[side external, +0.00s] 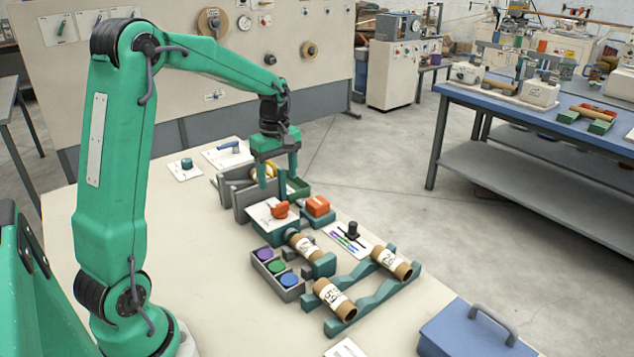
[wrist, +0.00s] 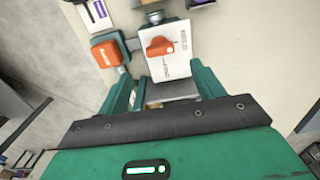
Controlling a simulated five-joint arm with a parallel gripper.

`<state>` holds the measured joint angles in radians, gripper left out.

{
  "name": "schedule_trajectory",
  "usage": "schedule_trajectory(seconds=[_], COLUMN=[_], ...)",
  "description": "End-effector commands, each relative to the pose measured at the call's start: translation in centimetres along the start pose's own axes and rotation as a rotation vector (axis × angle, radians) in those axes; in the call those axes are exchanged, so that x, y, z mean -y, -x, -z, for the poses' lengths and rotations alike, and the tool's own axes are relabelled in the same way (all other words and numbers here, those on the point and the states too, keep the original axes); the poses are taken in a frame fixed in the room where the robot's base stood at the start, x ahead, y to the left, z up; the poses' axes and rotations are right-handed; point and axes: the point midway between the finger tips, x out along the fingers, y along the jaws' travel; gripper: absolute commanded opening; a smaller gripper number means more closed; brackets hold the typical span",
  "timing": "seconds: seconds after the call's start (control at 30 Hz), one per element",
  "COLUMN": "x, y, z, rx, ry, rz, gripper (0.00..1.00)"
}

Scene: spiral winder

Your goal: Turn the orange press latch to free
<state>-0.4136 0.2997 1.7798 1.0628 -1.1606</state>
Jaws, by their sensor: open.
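The orange latch (side external: 279,209) is a knob on a white plate (side external: 262,217) on top of the teal press unit. Nothing is visibly held.
An orange block (side external: 317,206) on a teal base stands right of the latch. A grey bin (side external: 235,192) stands left of my gripper. Cardboard rolls (side external: 334,298) rest on teal rails, and a tray of coloured discs (side external: 277,276) stands in front. The table's left front is clear.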

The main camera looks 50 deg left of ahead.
Motion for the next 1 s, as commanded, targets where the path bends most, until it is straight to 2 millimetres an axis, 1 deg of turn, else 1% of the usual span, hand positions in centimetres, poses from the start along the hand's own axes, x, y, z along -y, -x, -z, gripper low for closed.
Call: schedule_trajectory(seconds=[0.17,0.27,0.47,0.7,0.9,1.0], x=[0.0,0.0,0.1,0.1,0.1,0.1], y=[-0.4,-1.0,-3.0,-6.0,-7.5,-7.8], z=[0.0,0.0,-0.1,-0.1,-0.1,-0.1], rx=[0.000,0.001,0.001,0.001,0.001,0.000], ry=[-0.002,-0.002,-0.003,-0.003,-0.003,-0.003], rz=[0.001,0.002,0.003,0.002,0.001,0.001], gripper=[0.67,0.67,0.67,0.67,0.67,0.67])
